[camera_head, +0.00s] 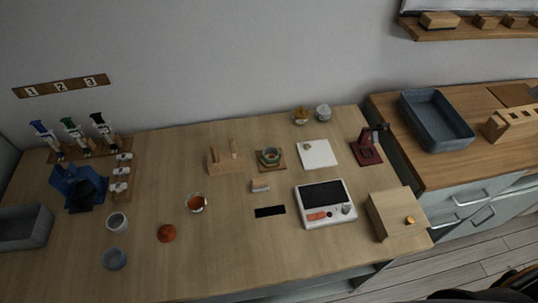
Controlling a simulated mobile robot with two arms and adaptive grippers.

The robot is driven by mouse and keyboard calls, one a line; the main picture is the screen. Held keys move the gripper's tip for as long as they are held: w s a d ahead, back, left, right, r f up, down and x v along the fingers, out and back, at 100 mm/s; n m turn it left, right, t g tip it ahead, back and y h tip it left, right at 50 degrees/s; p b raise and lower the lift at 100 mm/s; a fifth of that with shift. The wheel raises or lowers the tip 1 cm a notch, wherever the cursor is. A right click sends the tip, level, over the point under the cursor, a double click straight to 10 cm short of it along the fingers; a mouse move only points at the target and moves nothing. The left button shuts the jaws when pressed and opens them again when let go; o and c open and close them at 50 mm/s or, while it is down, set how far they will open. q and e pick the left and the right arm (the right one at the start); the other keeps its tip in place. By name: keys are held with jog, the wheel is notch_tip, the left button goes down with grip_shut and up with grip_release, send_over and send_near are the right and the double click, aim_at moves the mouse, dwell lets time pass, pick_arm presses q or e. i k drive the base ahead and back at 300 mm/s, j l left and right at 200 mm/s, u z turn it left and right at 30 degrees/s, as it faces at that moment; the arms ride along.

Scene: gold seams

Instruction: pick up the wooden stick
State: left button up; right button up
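A small wooden stand (224,168) sits at the back middle of the table. Thin upright wooden pieces rise from it, and one pale wooden stick (233,148) stands at its right side. The picture is too small to tell whether the stick is loose in the stand. Neither of my grippers shows clearly in the head view, and nothing is touching the stand or the stick.
A small bowl on a wooden base (283,168) and a white device (347,220) are to the right. An unclear dark shape fills the bottom right corner.

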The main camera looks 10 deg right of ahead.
aim_at(232, 142)
jog(key=k+j+u, duration=0.1)
jog(key=j, duration=0.2)
jog(key=k+j+u, duration=0.25)
jog(key=j, duration=0.35)
jog(key=k+j+u, duration=0.1)
jog(key=k+j, duration=0.15)
jog(key=j, duration=0.1)
